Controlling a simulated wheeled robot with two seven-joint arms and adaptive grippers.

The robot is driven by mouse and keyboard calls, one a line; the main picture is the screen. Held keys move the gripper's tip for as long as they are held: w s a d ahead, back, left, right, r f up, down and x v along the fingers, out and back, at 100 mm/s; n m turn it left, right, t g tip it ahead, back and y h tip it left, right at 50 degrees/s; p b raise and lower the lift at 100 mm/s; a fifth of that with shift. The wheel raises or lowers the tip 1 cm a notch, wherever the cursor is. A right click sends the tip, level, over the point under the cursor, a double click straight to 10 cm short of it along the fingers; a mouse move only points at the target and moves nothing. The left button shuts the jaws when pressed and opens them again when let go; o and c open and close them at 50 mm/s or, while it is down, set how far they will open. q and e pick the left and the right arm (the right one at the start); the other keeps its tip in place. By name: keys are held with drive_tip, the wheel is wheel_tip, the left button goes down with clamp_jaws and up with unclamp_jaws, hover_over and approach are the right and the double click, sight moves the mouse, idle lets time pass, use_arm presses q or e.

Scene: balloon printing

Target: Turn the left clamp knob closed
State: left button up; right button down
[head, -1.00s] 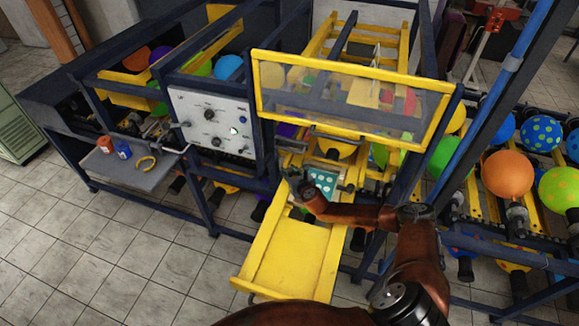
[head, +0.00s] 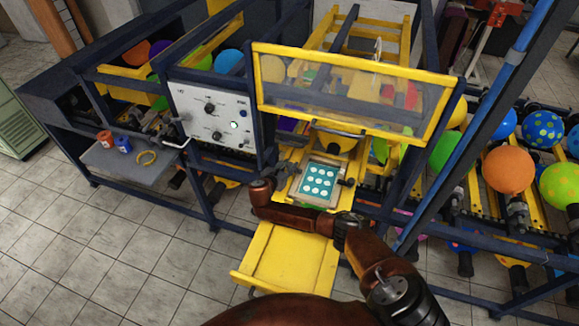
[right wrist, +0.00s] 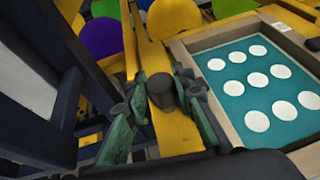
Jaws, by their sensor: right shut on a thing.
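The screen frame (head: 319,183) holds a teal screen with white dots in front of the yellow machine. It also shows at the right of the right wrist view (right wrist: 258,85). The dark left clamp knob (right wrist: 161,90) is beside the frame's left edge, between the fingers of my right gripper (right wrist: 160,108). My right gripper is shut on this knob. In the head view, my right gripper (head: 280,174) is at the frame's left side and largely hides the knob. The right clamp knob (head: 347,182) is at the frame's right side, free. My left gripper is out of view.
A yellow-framed clear guard (head: 350,95) stands above and behind the screen. A white control panel (head: 212,117) is to the left. A yellow tray (head: 285,262) extends below my right arm. Balloons on racks (head: 508,170) fill the right.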

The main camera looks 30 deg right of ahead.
drive_tip(key=shift+f+m+g+h, duration=0.1)
drive_tip(key=shift+m+g+h, duration=0.2)
drive_tip(key=shift+m+g, duration=0.2)
drive_tip(key=c, duration=1.6)
unclamp_jaws()
drive_tip(key=shift+d, duration=0.1)
drive_tip(key=v, duration=1.2)
drive_tip(key=shift+s, duration=0.1)
